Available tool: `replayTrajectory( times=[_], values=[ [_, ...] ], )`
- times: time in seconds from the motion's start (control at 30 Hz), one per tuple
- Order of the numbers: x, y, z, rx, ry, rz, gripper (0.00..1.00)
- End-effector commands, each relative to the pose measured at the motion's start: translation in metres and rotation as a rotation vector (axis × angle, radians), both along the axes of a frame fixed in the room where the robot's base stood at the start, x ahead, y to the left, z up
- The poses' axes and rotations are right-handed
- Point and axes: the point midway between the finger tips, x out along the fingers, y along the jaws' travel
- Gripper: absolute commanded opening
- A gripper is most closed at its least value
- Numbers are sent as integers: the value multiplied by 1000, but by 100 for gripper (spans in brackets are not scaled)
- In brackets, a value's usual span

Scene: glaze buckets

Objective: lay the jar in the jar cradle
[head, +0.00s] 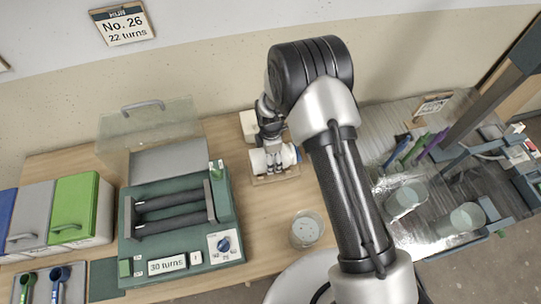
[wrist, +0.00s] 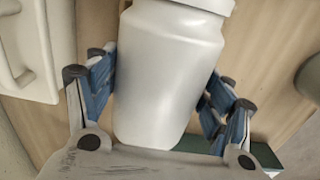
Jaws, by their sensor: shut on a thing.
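A white jar (head: 259,163) lies on its side at the middle of the wooden bench in the head view. It also fills the middle of the wrist view (wrist: 168,75), its lid end at the top. My gripper (head: 272,150) comes down from above and is shut on the jar, with blue-padded fingers (wrist: 160,95) on both sides of its body. A small tan wooden holder, seemingly the jar cradle (head: 277,179), shows directly under the jar. Whether the jar rests on it or hangs just above it, I cannot tell. My gripper hides part of the jar.
A green roller machine (head: 181,262) with two dark rollers and an open clear lid stands left of the jar. A clear cup (head: 307,229) is in front. A white handled object (head: 249,122) stands close behind. Colored bins (head: 78,208) are far left; a cluttered grey table is right.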

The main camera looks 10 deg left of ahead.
Motion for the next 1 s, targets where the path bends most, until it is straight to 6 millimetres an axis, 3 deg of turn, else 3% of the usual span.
replayTrajectory(
  times=[0.03, 0.07, 0.3, 0.4, 0.77, 0.87, 1.0],
  values=[
    [1, 1, 2, 2, -4, 0, 36],
    [1, 1, 2, 2, -4, 0, 75],
    [1, 0, 1, 1, -2, 0, 91],
    [1, 0, 1, 0, -1, 0, 98],
    [-1, -1, -1, -1, 3, 0, 98],
    [-1, 0, 5, 0, 1, 0, 98],
    [1, 0, 28, 1, -3, 0, 98]
  ],
)
